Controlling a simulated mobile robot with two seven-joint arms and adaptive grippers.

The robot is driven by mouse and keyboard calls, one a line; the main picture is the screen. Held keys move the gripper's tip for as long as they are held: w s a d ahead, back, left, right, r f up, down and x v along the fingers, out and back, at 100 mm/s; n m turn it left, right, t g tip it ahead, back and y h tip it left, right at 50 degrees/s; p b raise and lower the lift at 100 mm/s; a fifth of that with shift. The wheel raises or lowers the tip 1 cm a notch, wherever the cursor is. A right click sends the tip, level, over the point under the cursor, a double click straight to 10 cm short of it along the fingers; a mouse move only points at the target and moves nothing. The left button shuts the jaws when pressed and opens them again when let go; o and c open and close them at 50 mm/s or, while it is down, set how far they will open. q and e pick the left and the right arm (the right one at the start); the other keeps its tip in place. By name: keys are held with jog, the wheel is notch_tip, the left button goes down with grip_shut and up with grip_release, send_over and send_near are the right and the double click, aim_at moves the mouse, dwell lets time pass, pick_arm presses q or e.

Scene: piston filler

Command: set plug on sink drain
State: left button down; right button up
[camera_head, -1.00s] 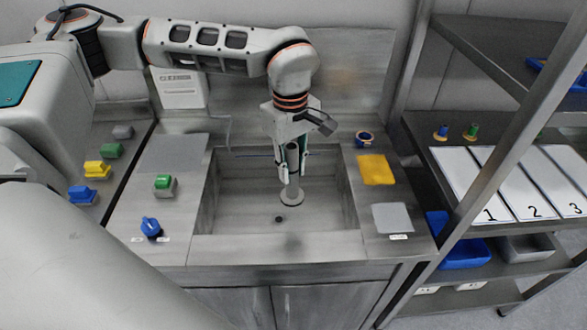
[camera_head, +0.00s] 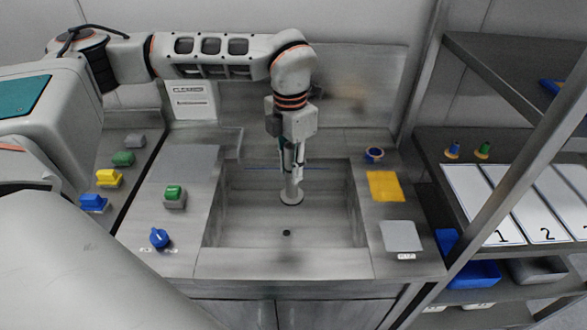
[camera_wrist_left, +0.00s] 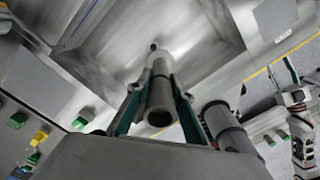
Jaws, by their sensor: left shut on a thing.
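The plug (camera_head: 291,196) is a grey post with a round, dark-rimmed base. My left gripper (camera_head: 291,170) is shut on its post and holds it upright over the sink basin (camera_head: 245,225). The plug's base appears behind the drain (camera_head: 286,233), a small dark hole in the basin floor; its exact height is unclear. In the left wrist view the post (camera_wrist_left: 160,100) stands between the green-padded fingers, with the small dark drain (camera_wrist_left: 153,46) beyond its far end. Part of what looks like my right gripper (camera_wrist_left: 293,85) shows at that view's right edge; its jaw state is unclear.
Left of the basin are a green button (camera_head: 174,192) and a blue knob (camera_head: 159,238). Right of it lie a yellow pad (camera_head: 385,186) and a grey pad (camera_head: 400,237). The basin walls surround the plug. A shelf rack (camera_head: 480,150) stands at right.

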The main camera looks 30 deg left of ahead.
pick_arm(q)
jog(key=n, duration=0.2)
jog(key=a+r+n, duration=0.1)
jog(key=n, duration=0.2)
jog(key=n+p, duration=0.1)
jog(key=n, duration=0.1)
jog(key=shift+w+a+r, duration=0.15)
jog(key=shift+w, duration=0.1)
jog(key=n, duration=0.4)
jog(key=shift+w+a+r, duration=0.1)
jog(key=shift+a+r, duration=0.2)
jog(key=shift+a, duration=0.05)
jog(key=f+n, duration=0.1)
jog(key=f+n+b, duration=0.1)
jog(key=shift+a+f+n, duration=0.2)
jog(key=shift+f+n, duration=0.05)
jog(key=shift+n, duration=0.05)
jog(key=shift+f+b, duration=0.45)
jog(key=shift+f, duration=0.05)
jog(key=shift+f+b, duration=0.55)
jog(key=shift+f, duration=0.25)
jog(key=shift+f+b, duration=0.7)
jog(key=shift+f, duration=0.55)
notch_tip(320, 180, down, 13)
jog(key=b, duration=0.5)
pick_arm(e)
notch_tip(320, 180, down, 8)
jog(key=shift+r, duration=0.2)
pick_arm(q)
jog(key=shift+w+r, duration=0.1)
